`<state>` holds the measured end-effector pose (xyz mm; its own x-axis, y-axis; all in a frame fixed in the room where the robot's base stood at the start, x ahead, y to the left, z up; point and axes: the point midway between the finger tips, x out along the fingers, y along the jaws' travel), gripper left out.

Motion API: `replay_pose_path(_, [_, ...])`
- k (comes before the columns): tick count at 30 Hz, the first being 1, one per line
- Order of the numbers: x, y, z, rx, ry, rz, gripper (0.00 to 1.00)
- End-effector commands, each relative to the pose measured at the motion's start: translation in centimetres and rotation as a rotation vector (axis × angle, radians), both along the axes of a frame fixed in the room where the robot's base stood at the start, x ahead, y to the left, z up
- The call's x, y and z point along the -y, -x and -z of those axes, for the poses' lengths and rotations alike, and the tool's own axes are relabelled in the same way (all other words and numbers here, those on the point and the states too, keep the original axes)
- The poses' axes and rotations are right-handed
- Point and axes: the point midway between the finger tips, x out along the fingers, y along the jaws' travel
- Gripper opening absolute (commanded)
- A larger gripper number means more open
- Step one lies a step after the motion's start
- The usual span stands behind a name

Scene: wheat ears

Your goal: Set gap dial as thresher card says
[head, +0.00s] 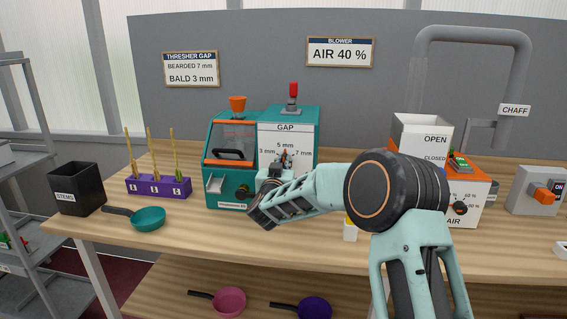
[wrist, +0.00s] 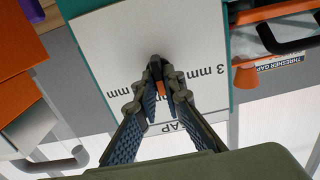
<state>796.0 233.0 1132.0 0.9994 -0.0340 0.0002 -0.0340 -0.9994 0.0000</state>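The thresher (head: 231,150) is a teal machine with a white GAP panel (head: 272,140) marked 3 mm at left, 5 mm at top and 7 mm at right. The thresher card (head: 190,69) reads bearded 7 mm, bald 3 mm. My gripper (head: 285,162) is at the panel's dial; in the wrist view its fingers (wrist: 160,80) close in on both sides of the dark gap dial (wrist: 155,62). An orange mark between the fingers points toward the GAP lettering, the 5 mm side. The fingers hide most of the dial and the 5 mm label.
A purple rack (head: 158,188) holds three wheat ears, too small to tell if bearded. A black STEMS bin (head: 76,190) and a teal pan (head: 148,218) are at left. The blower (head: 470,190) stands at right under an AIR 40 % card (head: 340,53).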

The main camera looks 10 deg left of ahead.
Motion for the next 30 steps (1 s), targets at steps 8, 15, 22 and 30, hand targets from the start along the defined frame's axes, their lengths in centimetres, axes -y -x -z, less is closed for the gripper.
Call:
replay_pose_path(8, [0.00, 0.02, 0.02, 0.000, -0.002, 0.000, 0.00])
replay_pose_path(15, [0.00, 0.03, 0.28, 0.002, -0.054, 0.000, 0.00])
replay_pose_path(22, [0.02, 0.04, 0.48, 0.009, -0.201, -0.001, 0.00])
replay_pose_path(30, [0.15, 0.05, 0.61, 0.017, -0.453, -0.001, 0.00])
